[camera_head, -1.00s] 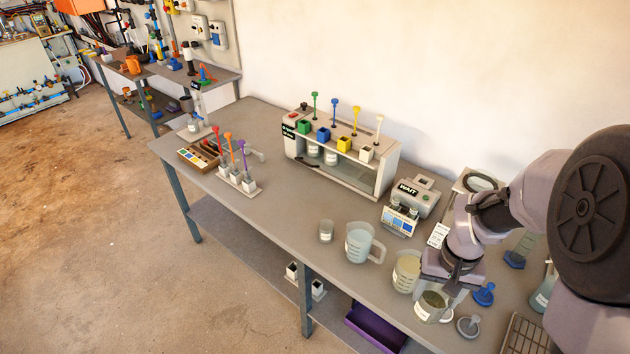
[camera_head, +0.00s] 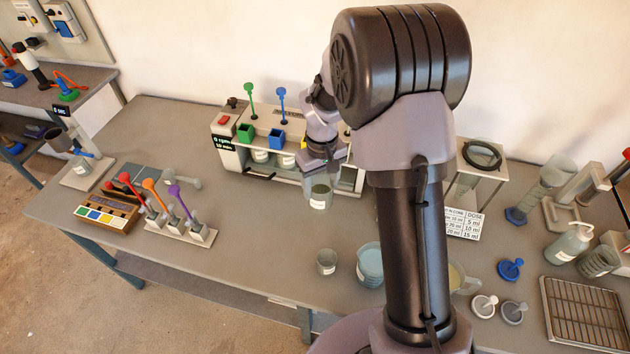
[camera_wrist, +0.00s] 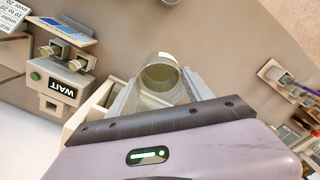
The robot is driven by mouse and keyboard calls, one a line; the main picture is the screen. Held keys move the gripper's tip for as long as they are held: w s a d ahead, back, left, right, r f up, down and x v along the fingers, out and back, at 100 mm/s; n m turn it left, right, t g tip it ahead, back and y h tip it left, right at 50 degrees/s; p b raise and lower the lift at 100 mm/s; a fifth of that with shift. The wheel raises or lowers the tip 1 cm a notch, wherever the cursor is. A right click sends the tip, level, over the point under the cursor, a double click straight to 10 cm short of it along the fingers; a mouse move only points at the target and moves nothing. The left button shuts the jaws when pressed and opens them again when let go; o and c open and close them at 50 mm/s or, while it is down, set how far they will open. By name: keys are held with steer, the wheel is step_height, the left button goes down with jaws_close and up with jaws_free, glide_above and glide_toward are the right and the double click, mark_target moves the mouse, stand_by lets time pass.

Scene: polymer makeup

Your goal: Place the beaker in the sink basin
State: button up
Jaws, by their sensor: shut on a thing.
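My gripper (camera_head: 322,160) is shut on a clear glass beaker (camera_head: 319,194) with a white label and holds it upright above the bench, in front of the multi-coloured machine. In the wrist view the gripper (camera_wrist: 158,90) has its pale fingers on either side of the beaker (camera_wrist: 162,78), whose round opening shows. Some murky contents seem to show inside it. I cannot make out a sink basin in either view.
A small beaker (camera_head: 326,262) and a jug of bluish liquid (camera_head: 370,264) stand below the held beaker. A pipette stand (camera_head: 183,232) is left, with clear bench (camera_head: 255,225) between. A wire rack (camera_head: 585,312) lies at right. My arm hides the middle.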

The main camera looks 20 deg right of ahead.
steer(key=shift+w+d, duration=0.35)
step_height(320, 180, down, 10)
steer(key=b, duration=0.3)
steer(key=shift+f, duration=0.15)
steer(key=o, duration=1.4)
steer(key=shift+c, duration=0.2)
